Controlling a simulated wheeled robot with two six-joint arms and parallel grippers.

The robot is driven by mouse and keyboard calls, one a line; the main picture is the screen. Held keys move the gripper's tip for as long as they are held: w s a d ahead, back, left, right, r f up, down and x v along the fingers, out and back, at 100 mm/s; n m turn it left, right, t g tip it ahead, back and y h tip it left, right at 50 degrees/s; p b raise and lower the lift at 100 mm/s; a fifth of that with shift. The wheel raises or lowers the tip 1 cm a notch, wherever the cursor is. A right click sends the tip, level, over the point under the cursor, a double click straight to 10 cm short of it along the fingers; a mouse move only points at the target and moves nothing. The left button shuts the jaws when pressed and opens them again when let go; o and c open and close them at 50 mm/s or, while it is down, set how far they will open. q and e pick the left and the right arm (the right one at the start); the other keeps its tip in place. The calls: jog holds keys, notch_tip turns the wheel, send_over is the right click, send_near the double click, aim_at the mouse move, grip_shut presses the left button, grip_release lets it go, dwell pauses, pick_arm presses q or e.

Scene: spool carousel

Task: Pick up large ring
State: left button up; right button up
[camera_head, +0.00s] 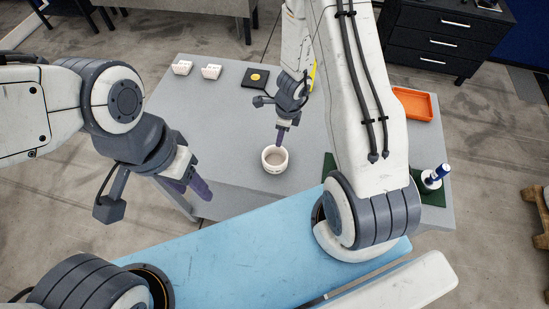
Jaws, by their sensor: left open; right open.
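A white, round, open-topped ring (274,168) stands on the grey table near its front edge, and it looks like the large ring. My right gripper (281,143) points down at the ring's far side, its purple fingers at or just above the rim. From this angle I cannot tell whether a finger is inside the opening or touching the wall. The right gripper is open, though its fingers overlap in this view. My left gripper (187,187) is open and empty, to the left of the ring near the table's front left edge.
An orange tray (429,106) is at right. A blue-topped white bottle (433,178) stands on a green mat at front right. Table left of the ring is clear.

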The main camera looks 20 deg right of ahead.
aim_at(277, 153)
jog(key=f, duration=0.1)
jog(key=f+b, duration=0.2)
jog(key=shift+w+a+f, duration=0.15)
jog(key=shift+a+f, duration=0.1)
jog(key=shift+f, duration=0.15)
jog(key=f+b, duration=0.2)
jog(key=f, duration=0.1)
jog(key=f+b, duration=0.1)
jog(key=f, duration=0.1)
jog(key=shift+w+a+f, duration=0.1)
jog(key=shift+w, duration=0.2)
pick_arm(q)
notch_tip(277, 153, down, 6)
pick_arm(e)
jog(key=shift+c, duration=0.2)
grip_shut()
